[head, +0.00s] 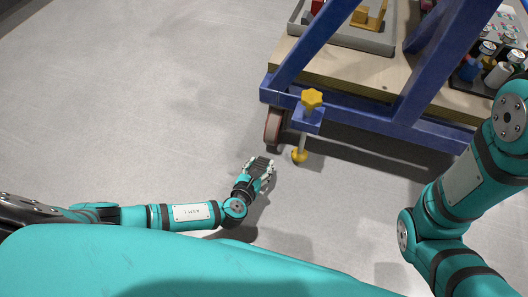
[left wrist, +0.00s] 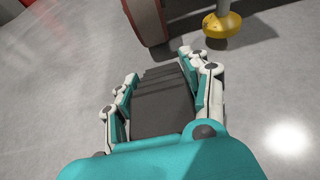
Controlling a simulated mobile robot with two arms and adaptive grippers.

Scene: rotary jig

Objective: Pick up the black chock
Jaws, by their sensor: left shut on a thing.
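The black chock (left wrist: 160,98) shows in the left wrist view as a dark ridged block between the fingers of my left gripper (left wrist: 160,92). The gripper is shut on it, with a finger on either side. In the head view the chock (head: 261,164) is a small dark patch at the tip of my left gripper (head: 259,169), low near the floor. The chock's far end is close to the wheel (left wrist: 147,20); I cannot tell whether they touch. My right arm shows at the right of the head view, but its gripper is out of view.
A blue-framed cart (head: 350,118) stands on the grey floor, its red-rimmed wheel just beyond my left gripper. A yellow-knobbed levelling foot (head: 300,155) is right of the wheel. A grey tray (head: 370,42) sits on the cart's wooden shelf. The floor at left is clear.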

